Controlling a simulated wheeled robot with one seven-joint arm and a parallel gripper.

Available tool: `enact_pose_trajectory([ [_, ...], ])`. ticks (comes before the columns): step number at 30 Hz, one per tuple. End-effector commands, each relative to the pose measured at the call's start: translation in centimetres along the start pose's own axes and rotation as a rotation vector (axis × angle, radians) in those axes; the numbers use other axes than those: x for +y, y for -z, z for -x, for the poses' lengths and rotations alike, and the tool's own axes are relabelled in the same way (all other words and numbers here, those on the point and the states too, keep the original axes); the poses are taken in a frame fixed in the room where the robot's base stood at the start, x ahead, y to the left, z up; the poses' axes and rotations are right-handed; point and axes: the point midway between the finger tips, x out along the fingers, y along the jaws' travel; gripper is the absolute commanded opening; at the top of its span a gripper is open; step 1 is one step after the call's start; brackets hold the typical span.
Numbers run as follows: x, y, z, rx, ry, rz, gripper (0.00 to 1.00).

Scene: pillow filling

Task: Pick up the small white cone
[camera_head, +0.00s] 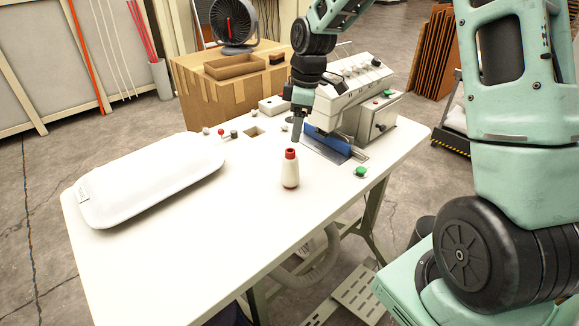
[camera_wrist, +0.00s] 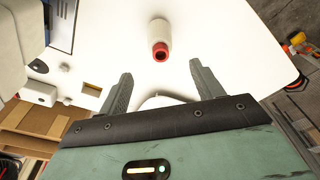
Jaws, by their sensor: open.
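The small white cone (camera_head: 290,172) stands upright on the white table, with a red top and a thin red band at its base. In the wrist view the cone (camera_wrist: 159,36) is beyond the fingertips, roughly midway between them, its red top toward me. My gripper (camera_head: 299,128) is above the table, a little behind the cone in the head view. In the wrist view my gripper (camera_wrist: 160,80) has its two fingers spread wide with nothing between them. The cone is apart from both fingers.
A white pillow (camera_head: 150,178) lies on the table's left side. A sewing machine (camera_head: 352,85) with a blue plate stands close behind my gripper. A green button (camera_head: 360,171) sits right of the cone. The white table (camera_head: 215,240) is bare in front of the cone.

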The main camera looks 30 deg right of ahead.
Motion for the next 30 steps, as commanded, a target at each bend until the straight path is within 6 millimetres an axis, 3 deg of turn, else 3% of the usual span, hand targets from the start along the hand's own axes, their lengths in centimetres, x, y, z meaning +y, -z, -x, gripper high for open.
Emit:
enact_pose_trajectory([
  [7, -0.1, 0.1, -4.4, -0.001, 0.004, 0.002, 0.66],
  [16, -0.1, 0.2, -6.5, -0.001, 0.004, 0.001, 0.66],
  [24, -0.1, 0.3, -10.0, -0.001, 0.003, 0.002, 0.66],
  [30, 0.0, 0.3, -10.9, 0.000, 0.000, 0.001, 0.66],
])
